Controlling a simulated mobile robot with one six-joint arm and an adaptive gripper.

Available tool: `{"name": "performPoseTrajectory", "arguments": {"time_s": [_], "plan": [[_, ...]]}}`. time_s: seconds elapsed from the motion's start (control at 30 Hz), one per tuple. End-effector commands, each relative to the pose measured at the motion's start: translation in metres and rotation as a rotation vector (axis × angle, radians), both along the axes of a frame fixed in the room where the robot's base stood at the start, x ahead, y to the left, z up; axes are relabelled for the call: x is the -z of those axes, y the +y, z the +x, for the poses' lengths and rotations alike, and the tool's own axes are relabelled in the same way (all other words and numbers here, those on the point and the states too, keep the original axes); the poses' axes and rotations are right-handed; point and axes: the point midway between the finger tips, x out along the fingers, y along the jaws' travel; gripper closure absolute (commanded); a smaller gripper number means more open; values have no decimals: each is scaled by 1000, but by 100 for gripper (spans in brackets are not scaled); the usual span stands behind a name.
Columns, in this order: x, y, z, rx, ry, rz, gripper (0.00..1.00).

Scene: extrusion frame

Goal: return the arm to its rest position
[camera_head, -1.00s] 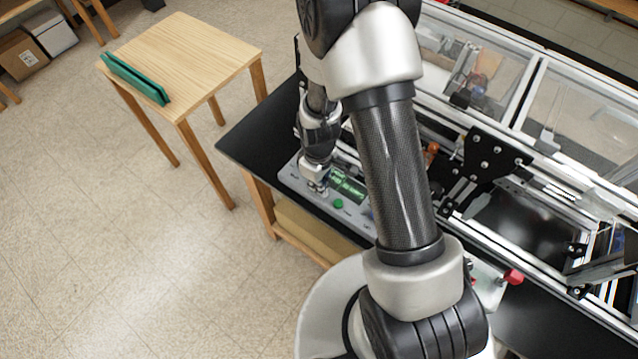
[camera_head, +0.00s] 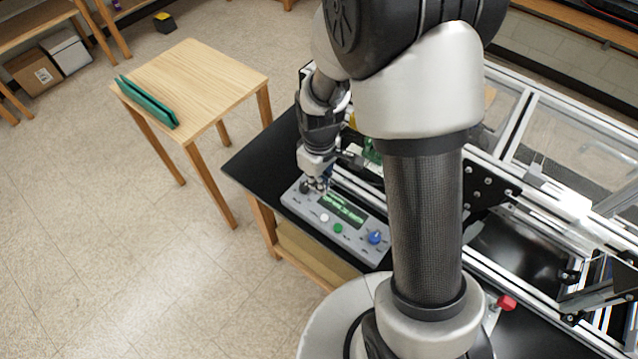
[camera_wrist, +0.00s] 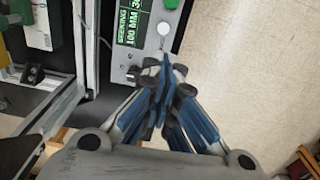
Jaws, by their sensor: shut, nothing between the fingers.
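My arm spans the head view from the top down to my round base, hiding part of the machine. My gripper (camera_head: 316,186) is at the left end of the grey control panel (camera_head: 356,243), above or near its surface; I cannot tell if it touches. In the wrist view my gripper (camera_wrist: 163,68) has its blue fingers shut together with nothing between them. The panel (camera_wrist: 152,48) there shows a green display reading "SEEKING 100 MM", a white button and a green button.
The extrusion frame (camera_head: 500,176) with clear covers stands on a black table (camera_head: 262,161). A red knob (camera_head: 506,302) sits near my base. A wooden stool (camera_head: 205,80) holds a green object (camera_head: 147,102). The floor at left is open.

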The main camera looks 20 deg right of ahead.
Motion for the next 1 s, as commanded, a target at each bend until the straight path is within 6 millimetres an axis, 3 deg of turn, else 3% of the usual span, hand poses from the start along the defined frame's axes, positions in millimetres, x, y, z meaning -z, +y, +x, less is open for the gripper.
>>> {"name": "performPoseTrajectory", "arguments": {"time_s": [0.4,0.6,0.77,1.0], "plan": [[-2,0,0,4,-5,0,100],[-32,-2,-7,80,-63,5,100],[-69,-4,-30,193,-134,18,100],[-104,-8,-84,364,-237,51,100]]}}
